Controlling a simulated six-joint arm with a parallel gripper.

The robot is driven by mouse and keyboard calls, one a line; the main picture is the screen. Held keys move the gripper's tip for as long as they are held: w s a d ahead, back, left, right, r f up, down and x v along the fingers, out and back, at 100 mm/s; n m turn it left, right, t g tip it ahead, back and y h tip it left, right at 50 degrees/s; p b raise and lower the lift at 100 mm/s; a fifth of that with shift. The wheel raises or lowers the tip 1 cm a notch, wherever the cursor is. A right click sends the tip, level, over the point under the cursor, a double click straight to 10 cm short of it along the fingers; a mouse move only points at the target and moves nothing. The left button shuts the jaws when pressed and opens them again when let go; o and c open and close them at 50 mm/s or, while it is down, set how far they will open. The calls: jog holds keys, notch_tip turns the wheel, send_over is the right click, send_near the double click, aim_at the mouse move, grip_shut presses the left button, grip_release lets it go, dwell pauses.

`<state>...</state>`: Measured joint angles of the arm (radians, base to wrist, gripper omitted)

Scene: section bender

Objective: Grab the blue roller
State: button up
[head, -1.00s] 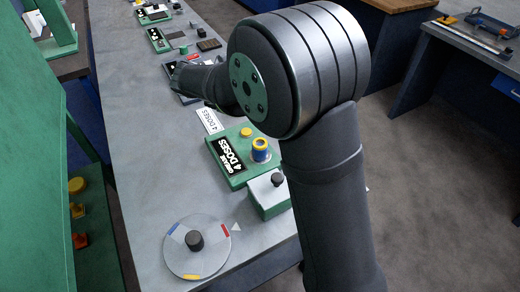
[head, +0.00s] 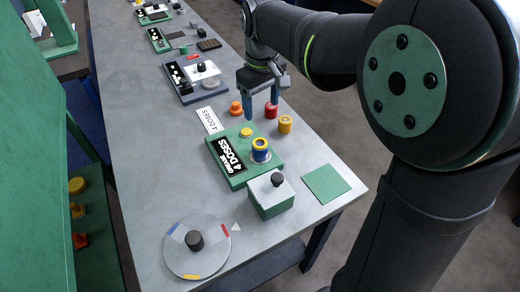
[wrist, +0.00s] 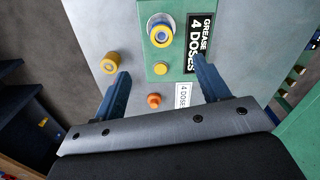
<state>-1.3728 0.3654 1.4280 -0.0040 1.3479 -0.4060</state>
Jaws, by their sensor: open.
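The blue roller (head: 260,150) has a yellow top ring. It stands upright in a pale ring on the green "GREASE 4 DOSES" box (head: 236,172). In the wrist view, the roller (wrist: 161,31) shows from above at the top centre, beyond the fingertips. My gripper (head: 262,108) is open and empty, fingers pointing down, above the bench behind the box and apart from the blue roller. Its two blue fingers also show in the wrist view (wrist: 160,70).
A red roller (head: 271,111), a yellow roller (head: 285,124) and an orange piece (head: 236,108) stand near my fingers. A yellow button (head: 246,132) is on the box. A green block with a black knob (head: 270,195) stands in front, beside a green pad (head: 326,184).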

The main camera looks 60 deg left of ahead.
aim_at(260, 144)
notch_tip(260, 144, down, 12)
jog(key=shift+s+a+f, duration=0.1)
jog(key=shift+a+f, duration=0.05)
jog(key=shift+f, duration=1.2)
jog(key=shift+a+f, duration=0.15)
jog(key=shift+f, duration=1.15)
jog(key=c, duration=1.4)
jog(key=shift+o, duration=0.2)
jog(key=shift+r, duration=0.1)
